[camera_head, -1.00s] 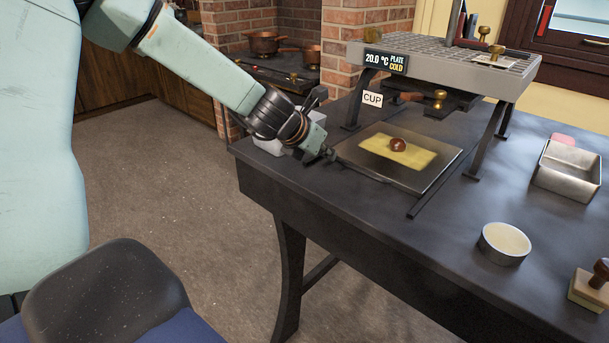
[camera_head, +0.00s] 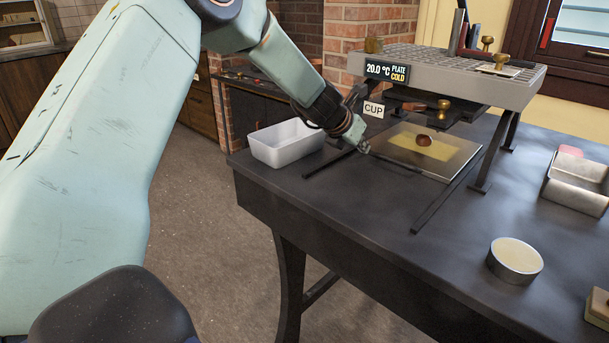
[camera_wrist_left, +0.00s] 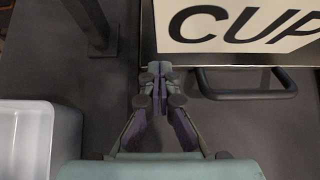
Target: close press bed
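The press bed (camera_head: 447,165) is a dark flat plate with a yellow sheet (camera_head: 412,152) and a brown ball (camera_head: 424,140) on it. It lies low on rails, partly under the grey press (camera_head: 450,72), with bare rail in front. My left gripper (camera_head: 366,149) is at the bed's near left corner, fingers together. In the left wrist view, the left gripper (camera_wrist_left: 155,80) has its tips at the bed's front edge, left of a black bar handle (camera_wrist_left: 248,94). Whether the tips touch the edge is unclear. My right gripper is not in view.
A white bin (camera_head: 285,143) stands left of the bed. A CUP sign (camera_head: 374,109) hangs by the press leg. A round tin (camera_head: 515,260) and a metal tray (camera_head: 576,187) stand to the right. The table's front middle is clear.

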